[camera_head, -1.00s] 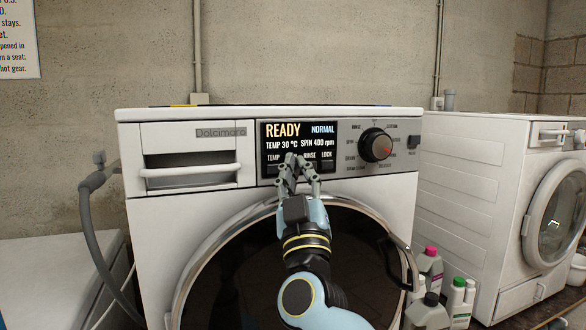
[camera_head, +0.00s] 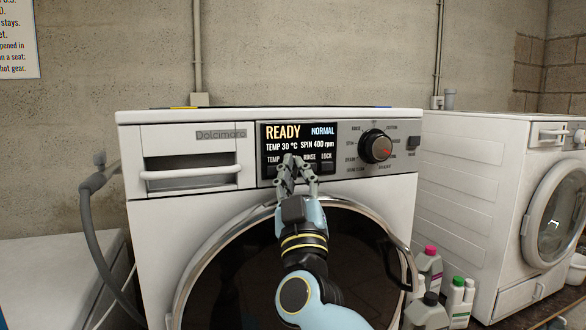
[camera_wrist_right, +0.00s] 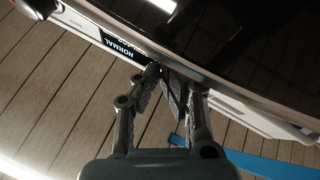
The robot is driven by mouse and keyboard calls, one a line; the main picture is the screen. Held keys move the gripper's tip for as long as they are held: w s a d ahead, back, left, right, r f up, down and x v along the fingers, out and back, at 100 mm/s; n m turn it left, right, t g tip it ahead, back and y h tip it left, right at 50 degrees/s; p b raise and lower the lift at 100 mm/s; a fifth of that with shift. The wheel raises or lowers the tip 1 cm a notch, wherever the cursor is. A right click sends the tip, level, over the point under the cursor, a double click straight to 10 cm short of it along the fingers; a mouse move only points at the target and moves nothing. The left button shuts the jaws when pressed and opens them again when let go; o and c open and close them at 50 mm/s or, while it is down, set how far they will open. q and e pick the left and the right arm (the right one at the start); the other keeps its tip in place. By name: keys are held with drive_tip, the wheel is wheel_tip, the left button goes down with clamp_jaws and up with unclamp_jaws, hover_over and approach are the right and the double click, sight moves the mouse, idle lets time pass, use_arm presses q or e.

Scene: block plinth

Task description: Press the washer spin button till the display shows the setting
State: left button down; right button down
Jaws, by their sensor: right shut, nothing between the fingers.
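The washer (camera_head: 160,215) has a black display (camera_head: 298,140) reading READY, NORMAL, TEMP 30 °C and SPIN 400 rpm. Labels TEMP, RINSE and LOCK show along its lower edge. The label between TEMP and RINSE, and the button below it, are hidden behind my right gripper (camera_head: 292,160). That gripper is shut and empty, its fingertips at the lower edge of the display; I cannot tell whether they touch the panel. In the right wrist view the fingertips (camera_wrist_right: 160,75) lie close to the panel, with the display (camera_wrist_right: 118,46) upside down. My left gripper is out of view.
A round dial (camera_head: 375,147) sits right of the display, and a drawer handle (camera_head: 190,171) left of it. The glass door (camera_head: 350,250) bulges below. Bottles (camera_head: 458,297) and a second washer (camera_head: 480,200) stand to the right.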

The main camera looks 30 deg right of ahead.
drive_tip(key=shift+w+d, duration=0.1)
drive_tip(key=shift+w, duration=0.3)
idle(0.4)
drive_tip(key=shift+s, duration=0.1)
drive_tip(key=shift+s+p, duration=0.55)
drive_tip(key=shift+p, duration=0.05)
drive_tip(key=shift+s+a, duration=0.15)
drive_tip(key=shift+a, duration=0.05)
drive_tip(key=s+p, duration=0.1)
drive_tip(key=s, duration=0.1)
drive_tip(key=s+a+p, duration=0.1)
drive_tip(key=s, duration=0.2)
drive_tip(key=shift+a, duration=0.1)
idle(2.9)
